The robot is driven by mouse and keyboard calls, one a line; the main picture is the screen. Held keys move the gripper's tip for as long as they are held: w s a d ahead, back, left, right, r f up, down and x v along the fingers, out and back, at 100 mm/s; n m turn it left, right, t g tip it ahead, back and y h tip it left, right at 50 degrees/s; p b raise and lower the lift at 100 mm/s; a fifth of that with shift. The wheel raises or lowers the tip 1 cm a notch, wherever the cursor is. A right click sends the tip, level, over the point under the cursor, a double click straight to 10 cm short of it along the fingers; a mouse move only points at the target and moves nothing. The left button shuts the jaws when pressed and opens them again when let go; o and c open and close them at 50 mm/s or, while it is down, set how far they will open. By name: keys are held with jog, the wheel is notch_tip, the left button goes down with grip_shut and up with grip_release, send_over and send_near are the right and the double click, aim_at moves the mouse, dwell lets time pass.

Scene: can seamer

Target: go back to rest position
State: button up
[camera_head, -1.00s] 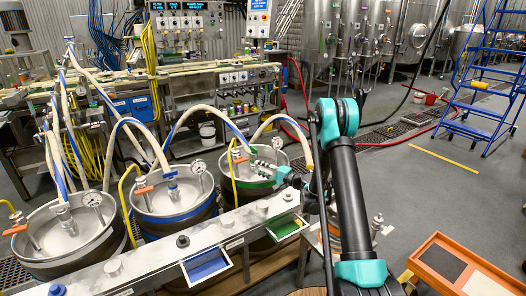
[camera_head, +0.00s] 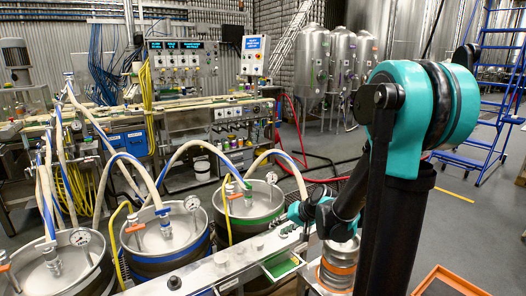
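My arm rises at the right of the head view, with its large teal elbow close to the camera. The far end of the arm comes down to my gripper (camera_head: 288,228), which is small and lies against the right end of the metal rail (camera_head: 225,262), in front of the green-banded keg (camera_head: 228,212). Whether it touches the rail cannot be told. Its fingers are too small and partly hidden, so I cannot tell open from shut. No held thing can be made out.
Blue-banded (camera_head: 165,245) and left (camera_head: 75,275) kegs carry hoses and gauges. A green bin (camera_head: 283,265) hangs from the rail. An orange-banded metal vessel (camera_head: 338,265) stands near my arm. An orange tray (camera_head: 447,282) is at lower right.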

jog(key=s+d+f+h, duration=0.2)
jog(key=s+d, duration=0.4)
jog(key=s, duration=0.3)
jog(key=s+d+f+n+g+h, duration=0.1)
jog(key=s+d+f+h, duration=0.1)
jog(key=s+d+h, duration=0.2)
jog(key=s+d, duration=0.3)
jog(key=s, duration=0.3)
jog(key=shift+s+n, duration=0.3)
